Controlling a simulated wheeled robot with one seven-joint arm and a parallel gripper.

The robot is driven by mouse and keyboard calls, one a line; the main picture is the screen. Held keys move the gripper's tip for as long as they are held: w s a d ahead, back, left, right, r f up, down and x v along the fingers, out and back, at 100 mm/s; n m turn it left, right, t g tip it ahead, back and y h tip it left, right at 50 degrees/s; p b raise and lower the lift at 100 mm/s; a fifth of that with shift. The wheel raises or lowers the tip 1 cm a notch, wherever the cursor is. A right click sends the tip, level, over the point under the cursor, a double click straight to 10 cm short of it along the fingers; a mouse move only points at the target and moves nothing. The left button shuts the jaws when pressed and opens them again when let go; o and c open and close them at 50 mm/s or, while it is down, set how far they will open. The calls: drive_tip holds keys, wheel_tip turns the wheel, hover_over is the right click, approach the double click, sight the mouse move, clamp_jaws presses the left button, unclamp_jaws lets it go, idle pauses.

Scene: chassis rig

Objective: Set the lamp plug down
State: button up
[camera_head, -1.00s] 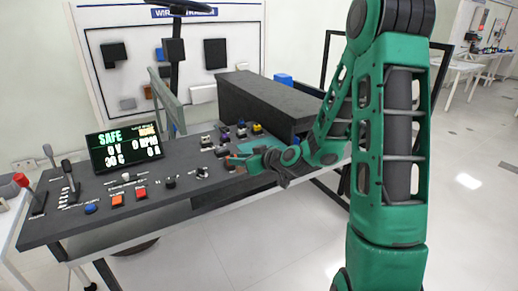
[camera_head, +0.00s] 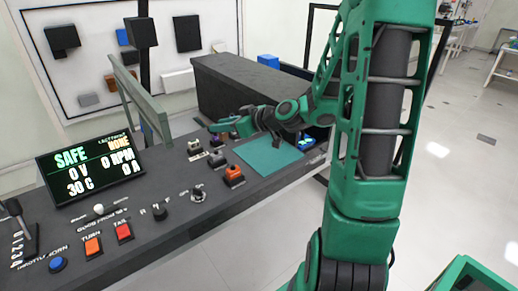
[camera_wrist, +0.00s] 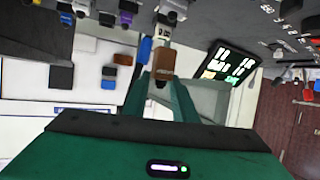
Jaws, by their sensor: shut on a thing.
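My gripper (camera_head: 222,127) is above the dark bench, near its back edge. In the wrist view its two green fingers (camera_wrist: 160,98) are shut on a brown block-shaped piece (camera_wrist: 161,63), which I take to be the lamp plug. A pale connector (camera_wrist: 162,34) shows just beyond it; I cannot tell whether the two touch. In the head view the held plug is too small to make out clearly. A bare green mat (camera_head: 270,155) lies on the bench in front of my gripper, to its right.
An orange-topped connector (camera_head: 234,173) and a pale connector (camera_head: 195,148) stand left of the mat. A long dark box (camera_head: 250,90) stands behind. The lit display (camera_head: 90,165) and a transparent upright panel (camera_head: 140,100) are at left. Switches line the bench front.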

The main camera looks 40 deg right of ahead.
drive_tip(key=shift+s+h, duration=0.3)
drive_tip(key=shift+s, duration=0.15)
hover_over(251, 152)
drive_tip(key=shift+m+t, duration=0.3)
drive_tip(key=shift+m, duration=0.1)
wheel_tip(251, 152, down, 7)
drive_tip(key=shift+f, duration=1.95)
drive_tip(key=o, duration=1.1)
drive_tip(key=shift+f, duration=0.1)
drive_tip(key=shift+c, duration=0.2)
